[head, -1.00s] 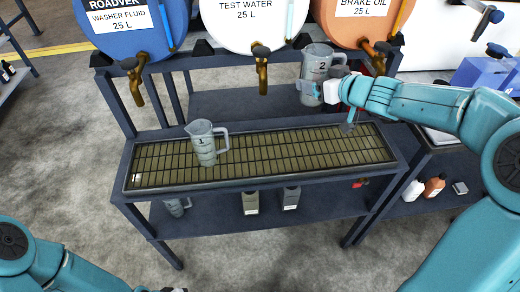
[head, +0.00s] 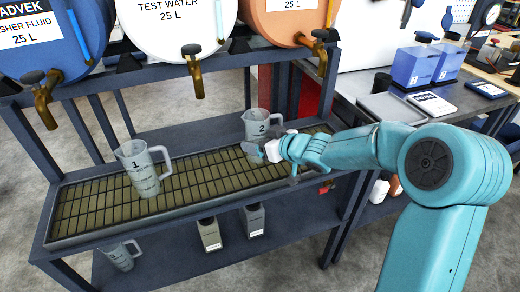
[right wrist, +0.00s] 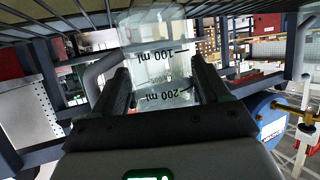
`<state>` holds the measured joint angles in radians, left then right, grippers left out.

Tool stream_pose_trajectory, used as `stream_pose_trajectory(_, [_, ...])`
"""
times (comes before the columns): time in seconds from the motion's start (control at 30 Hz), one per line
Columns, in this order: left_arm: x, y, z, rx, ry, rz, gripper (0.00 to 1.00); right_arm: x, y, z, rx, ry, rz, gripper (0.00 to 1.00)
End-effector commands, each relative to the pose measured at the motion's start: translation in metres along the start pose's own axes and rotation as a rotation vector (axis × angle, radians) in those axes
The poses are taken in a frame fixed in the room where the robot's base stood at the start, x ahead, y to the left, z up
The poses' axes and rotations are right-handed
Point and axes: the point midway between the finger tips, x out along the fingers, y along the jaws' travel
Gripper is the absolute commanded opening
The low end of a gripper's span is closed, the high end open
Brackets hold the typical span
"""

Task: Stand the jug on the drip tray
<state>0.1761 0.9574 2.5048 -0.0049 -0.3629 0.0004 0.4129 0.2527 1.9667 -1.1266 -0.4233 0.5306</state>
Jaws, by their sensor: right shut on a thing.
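The grey translucent jug marked 2 (head: 258,122) is upright above the right part of the drip tray (head: 95,222), a long dark tray with a slatted grate. My right gripper (head: 272,150) is shut on this jug from its right side. In the right wrist view the jug (right wrist: 160,65), with its 100 ml and 200 ml marks, sits between the two fingers (right wrist: 163,85). Its base is close to the grate (right wrist: 30,20); I cannot tell whether it touches. My left gripper is not in view.
A jug marked 1 (head: 140,168) stands on the grate to the left. Drums with brass taps (head: 192,72) hang over the tray's back. Grey bottles (head: 210,235) and another jug (head: 122,255) are on the lower shelf. A side table (head: 390,108) stands right.

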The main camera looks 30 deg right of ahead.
Motion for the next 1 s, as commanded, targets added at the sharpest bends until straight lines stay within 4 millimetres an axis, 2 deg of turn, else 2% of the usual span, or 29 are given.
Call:
stream_pose_trajectory(0.03, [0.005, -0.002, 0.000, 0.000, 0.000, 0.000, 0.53, 0.003, 0.000, 0.006, 0.000, 0.001, 0.001, 0.42])
stream_pose_trajectory(0.43, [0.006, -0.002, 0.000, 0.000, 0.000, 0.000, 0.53, 0.005, 0.001, 0.009, 0.000, 0.002, 0.001, 0.42])
stream_pose_trajectory(0.47, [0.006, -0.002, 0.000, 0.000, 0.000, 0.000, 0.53, 0.004, 0.001, 0.009, -0.001, 0.001, 0.001, 0.82])
stream_pose_trajectory(0.5, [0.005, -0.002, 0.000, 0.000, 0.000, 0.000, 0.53, 0.004, 0.001, 0.008, -0.001, 0.001, 0.001, 0.95])
stream_pose_trajectory(0.53, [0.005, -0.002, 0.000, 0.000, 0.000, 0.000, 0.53, 0.004, 0.001, 0.008, -0.001, 0.001, 0.001, 1.00])
stream_pose_trajectory(0.83, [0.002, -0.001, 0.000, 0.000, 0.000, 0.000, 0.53, 0.000, 0.001, 0.004, -0.001, 0.002, 0.002, 1.00])
stream_pose_trajectory(1.0, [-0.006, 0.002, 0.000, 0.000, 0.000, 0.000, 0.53, -0.032, 0.002, 0.002, -0.001, 0.002, 0.005, 1.00])
